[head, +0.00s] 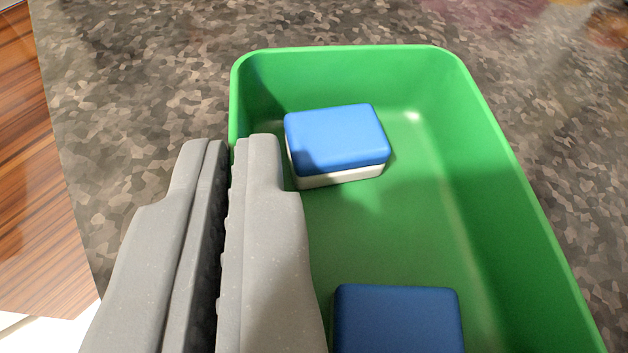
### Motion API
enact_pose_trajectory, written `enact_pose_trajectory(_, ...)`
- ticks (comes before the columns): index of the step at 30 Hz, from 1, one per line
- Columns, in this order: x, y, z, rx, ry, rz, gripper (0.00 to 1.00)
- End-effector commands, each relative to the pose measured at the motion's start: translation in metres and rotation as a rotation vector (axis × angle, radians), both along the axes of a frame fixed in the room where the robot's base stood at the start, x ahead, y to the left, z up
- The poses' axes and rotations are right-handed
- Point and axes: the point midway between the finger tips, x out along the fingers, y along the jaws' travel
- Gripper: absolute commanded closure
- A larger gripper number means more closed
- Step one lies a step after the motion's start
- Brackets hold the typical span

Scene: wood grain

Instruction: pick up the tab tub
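The tab tub is a green open-topped tub (480,110) with rounded corners, filling the middle and right of the head view. Inside it lie two blue blocks: one blue and white (337,138) near the far end, one darker blue (398,318) cut off by the bottom edge. My gripper (230,146) is at the tub's left wall, with the right finger on the inner side and the left finger on the outer side. The fingers are close together with the thin wall running between them. They hide the nearer part of that wall.
The tub is over a mottled grey-brown stone surface (140,70), which is clear behind and to the left of the tub. Its left edge shows, with reddish wood (35,190) beyond it. Blurred reddish patches show at the top right.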

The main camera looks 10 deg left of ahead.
Motion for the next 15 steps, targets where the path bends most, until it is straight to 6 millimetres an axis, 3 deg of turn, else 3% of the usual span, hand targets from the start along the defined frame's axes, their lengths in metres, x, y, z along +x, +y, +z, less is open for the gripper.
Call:
enact_pose_trajectory(5, 0.0, 0.0, 0.006, -0.002, -0.001, 0.001, 1.0)
enact_pose_trajectory(15, -0.002, 0.001, 0.038, 0.0, -0.001, 0.0, 1.0)
